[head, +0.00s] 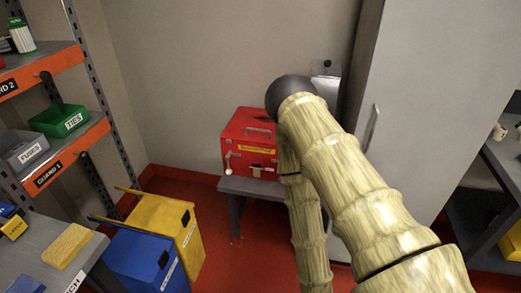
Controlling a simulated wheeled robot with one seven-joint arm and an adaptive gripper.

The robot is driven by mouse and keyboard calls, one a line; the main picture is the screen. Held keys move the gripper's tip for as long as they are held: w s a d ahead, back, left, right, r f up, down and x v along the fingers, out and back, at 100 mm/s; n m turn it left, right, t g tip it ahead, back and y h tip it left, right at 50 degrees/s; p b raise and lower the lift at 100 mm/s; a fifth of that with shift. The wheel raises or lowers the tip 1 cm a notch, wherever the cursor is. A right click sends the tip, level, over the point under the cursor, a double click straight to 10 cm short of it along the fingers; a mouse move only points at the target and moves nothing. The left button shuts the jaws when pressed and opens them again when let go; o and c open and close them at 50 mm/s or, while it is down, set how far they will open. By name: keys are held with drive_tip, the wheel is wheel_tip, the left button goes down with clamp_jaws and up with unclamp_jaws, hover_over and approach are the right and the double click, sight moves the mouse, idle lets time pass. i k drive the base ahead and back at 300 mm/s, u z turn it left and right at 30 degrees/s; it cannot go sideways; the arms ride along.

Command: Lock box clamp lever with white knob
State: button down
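A red lock box (248,134) stands on a small grey table (232,186) against the back wall. It has a handle on top and a yellow label on its front. A clamp lever with a white knob (228,156) is at the left part of the box's front. The knob is small, and the lever's exact position is hard to tell. A tan latch or tag (257,171) is low on the front. My arm passes in front of the box's right side and hides it. My gripper is not in view; the arm runs out at the bottom edge.
A shelf rack on the left holds a green bin (59,121) and a grey bin (24,151). A yellow bin (160,225) and a blue bin (135,262) stand on the red floor left of the table. A grey cabinet (415,100) stands at right.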

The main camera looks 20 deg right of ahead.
sight(229, 171)
drive_tip(key=u, duration=0.05)
drive_tip(key=k, duration=1.1)
drive_tip(key=z, duration=0.75)
drive_tip(key=i, duration=1.25)
drive_tip(key=u, duration=0.65)
